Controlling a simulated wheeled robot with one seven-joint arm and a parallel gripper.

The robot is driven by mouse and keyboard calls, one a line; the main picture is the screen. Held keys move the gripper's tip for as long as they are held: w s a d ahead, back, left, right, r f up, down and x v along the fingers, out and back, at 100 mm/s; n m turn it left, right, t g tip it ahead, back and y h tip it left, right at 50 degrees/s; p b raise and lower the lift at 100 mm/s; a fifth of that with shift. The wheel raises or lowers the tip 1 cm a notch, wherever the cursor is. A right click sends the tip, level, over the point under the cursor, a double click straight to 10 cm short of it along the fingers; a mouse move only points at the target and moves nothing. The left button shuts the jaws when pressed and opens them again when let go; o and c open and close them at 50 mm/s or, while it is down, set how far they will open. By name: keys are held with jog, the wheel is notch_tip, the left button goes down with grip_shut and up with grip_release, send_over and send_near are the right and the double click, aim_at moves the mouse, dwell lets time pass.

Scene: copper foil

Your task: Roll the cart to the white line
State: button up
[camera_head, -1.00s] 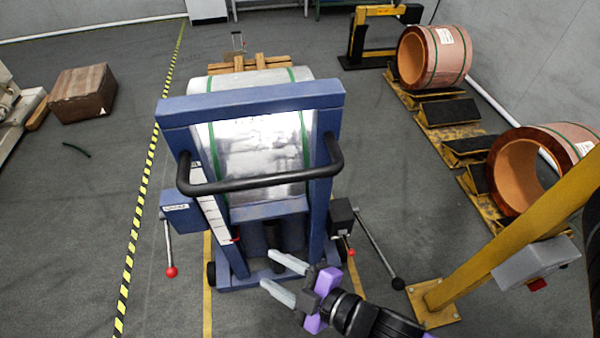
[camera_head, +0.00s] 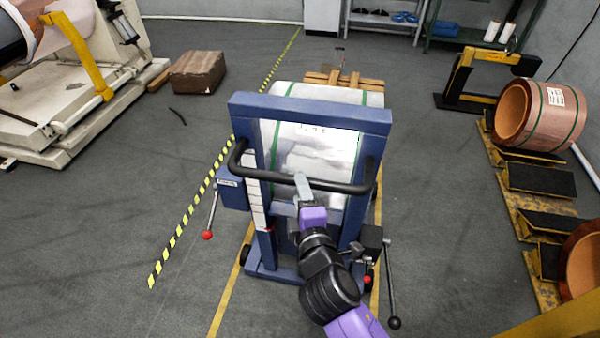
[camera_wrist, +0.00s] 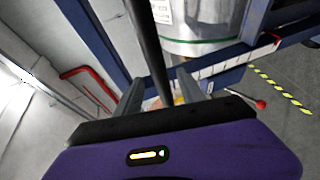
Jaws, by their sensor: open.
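The blue cart (camera_head: 310,108) stands in the middle of the head view, carrying a shiny metal roll (camera_head: 330,150) with green straps. Its black handle bar (camera_head: 340,187) crosses the near side. My gripper (camera_head: 303,185) is at the middle of this bar. In the wrist view, my open gripper (camera_wrist: 157,82) has the black bar (camera_wrist: 149,50) running between its two fingers. Whether the fingers touch the bar I cannot tell. I cannot make out a white line on the floor.
A yellow-black striped line (camera_head: 192,222) runs along the cart's left. Levers stick out on both sides of the cart. Copper coils (camera_head: 545,115) on yellow racks stand at the right. A brown box (camera_head: 198,72) and a white machine (camera_head: 60,110) are at the left. Wooden blocks (camera_head: 345,80) lie beyond the cart.

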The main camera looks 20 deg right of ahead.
jog(key=p+x, duration=0.1)
jog(key=x, duration=0.7)
grip_shut()
jog(key=shift+s+a, duration=0.1)
dwell(1.4)
